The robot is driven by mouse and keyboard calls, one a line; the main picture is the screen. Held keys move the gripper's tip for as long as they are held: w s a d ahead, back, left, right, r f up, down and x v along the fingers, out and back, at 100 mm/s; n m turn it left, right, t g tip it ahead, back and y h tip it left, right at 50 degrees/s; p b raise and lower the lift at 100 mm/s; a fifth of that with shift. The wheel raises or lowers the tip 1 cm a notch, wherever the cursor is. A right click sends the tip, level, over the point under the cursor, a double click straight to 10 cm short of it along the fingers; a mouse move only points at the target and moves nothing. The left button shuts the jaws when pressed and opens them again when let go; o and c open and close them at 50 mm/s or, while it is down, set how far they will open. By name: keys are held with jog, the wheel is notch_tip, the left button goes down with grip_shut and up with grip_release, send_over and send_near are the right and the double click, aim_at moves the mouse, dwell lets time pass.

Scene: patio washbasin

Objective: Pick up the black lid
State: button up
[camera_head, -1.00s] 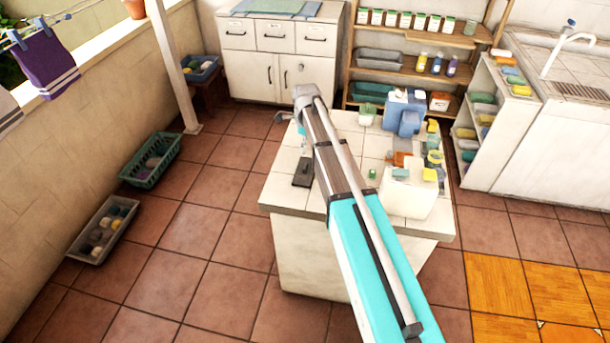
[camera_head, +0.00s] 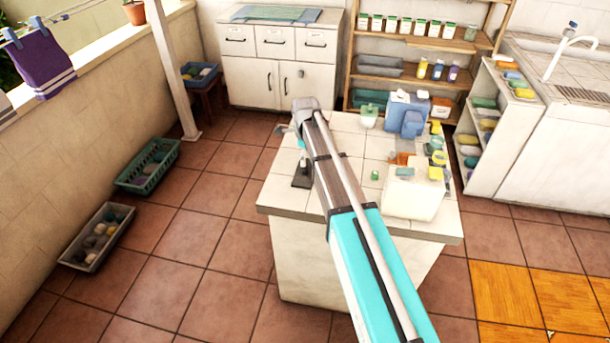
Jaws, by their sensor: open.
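A small flat black piece (camera_head: 301,182), which looks like the black lid, lies near the left edge of the white tiled island top (camera_head: 285,200). A dark upright part rises at its far end; I cannot tell whether it belongs to the piece. My gripper (camera_head: 293,138) is at the far end of my arm, at the island's left side, just beyond the black piece in the picture. It is small and partly hidden by my arm. It is open, and nothing shows held in it. Whether it touches anything is too small to tell.
On the island's right stand a blue container (camera_head: 411,123), a white box (camera_head: 413,196), a green-lidded jar (camera_head: 369,116) and several small coloured items. Crates (camera_head: 148,166) lie on the floor at left. A shelf (camera_head: 420,40) and cabinet (camera_head: 280,60) stand behind.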

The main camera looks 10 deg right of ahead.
dwell(0.3)
jog(key=shift+a+f+b, duration=0.1)
jog(key=shift+f+b, duration=2.5)
jog(key=c, duration=1.1)
jog(key=shift+r, duration=0.15)
jog(key=shift+c, duration=0.2)
notch_tip(320, 180, up, 3)
jog(key=p, duration=0.3)
jog(key=shift+f, duration=0.2)
jog(key=s+d+r+p, duration=0.1)
jog(key=s+r+p, duration=0.9)
jog(key=s, duration=0.4)
jog(key=shift+d, duration=0.25)
